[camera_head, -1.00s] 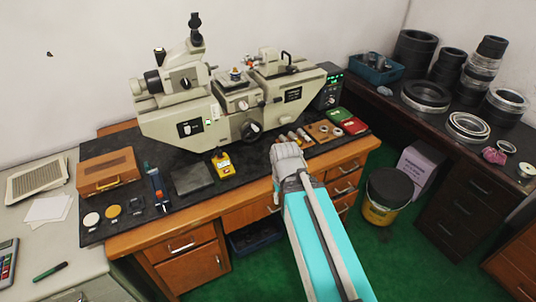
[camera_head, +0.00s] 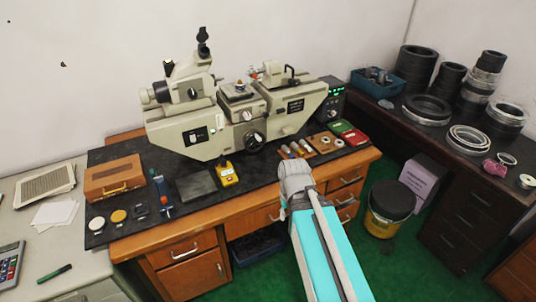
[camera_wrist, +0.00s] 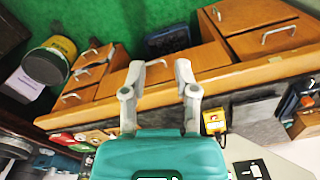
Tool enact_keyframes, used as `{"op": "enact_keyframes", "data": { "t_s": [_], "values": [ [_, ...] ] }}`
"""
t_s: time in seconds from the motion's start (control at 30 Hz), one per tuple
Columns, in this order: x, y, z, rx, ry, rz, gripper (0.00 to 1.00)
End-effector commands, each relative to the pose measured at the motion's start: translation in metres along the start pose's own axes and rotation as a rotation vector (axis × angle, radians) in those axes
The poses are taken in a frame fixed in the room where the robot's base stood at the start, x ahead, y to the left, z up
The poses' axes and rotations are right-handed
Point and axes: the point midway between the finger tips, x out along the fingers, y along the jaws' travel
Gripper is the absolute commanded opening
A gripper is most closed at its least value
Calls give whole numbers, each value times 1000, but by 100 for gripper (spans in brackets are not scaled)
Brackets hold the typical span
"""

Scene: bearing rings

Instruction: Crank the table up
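The beige measuring machine (camera_head: 200,132) stands on the black mat of the wooden desk. Its small stage table (camera_head: 238,93) sits at the middle, with a round item on top. A dark round hand knob (camera_head: 254,140) is on the machine's front, below the stage. My gripper (camera_head: 295,172) is at the desk's front edge, below and right of the knob and apart from it. In the wrist view my gripper (camera_wrist: 160,66) has its two fingers spread with nothing between them. Part of the machine (camera_wrist: 252,168) shows at the bottom right there.
On the mat are a yellow meter (camera_head: 227,174), a dark plate (camera_head: 196,185), a wooden case (camera_head: 114,178) and small cylindrical parts (camera_head: 296,150). A red box (camera_head: 354,137) lies at the right. A yellow bucket (camera_head: 388,208) stands on the green floor. Bearing rings fill the right bench.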

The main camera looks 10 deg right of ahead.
Motion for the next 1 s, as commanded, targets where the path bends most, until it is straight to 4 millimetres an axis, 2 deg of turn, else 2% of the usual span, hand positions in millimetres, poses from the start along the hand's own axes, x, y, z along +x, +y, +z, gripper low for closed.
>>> {"op": "enact_keyframes", "data": {
  "t_s": [0.13,0.27,0.5,0.67,0.83,1.0],
  "values": [
    [13,-2,-17,-22,46,-57,39],
    [27,-16,-45,-64,131,-153,39],
    [48,-53,-123,-140,401,-393,39],
    [50,-69,-178,-147,621,-536,39],
    [44,-70,-234,-102,857,-647,39],
    [40,-55,-284,-3,1077,-714,39]
  ]
}}
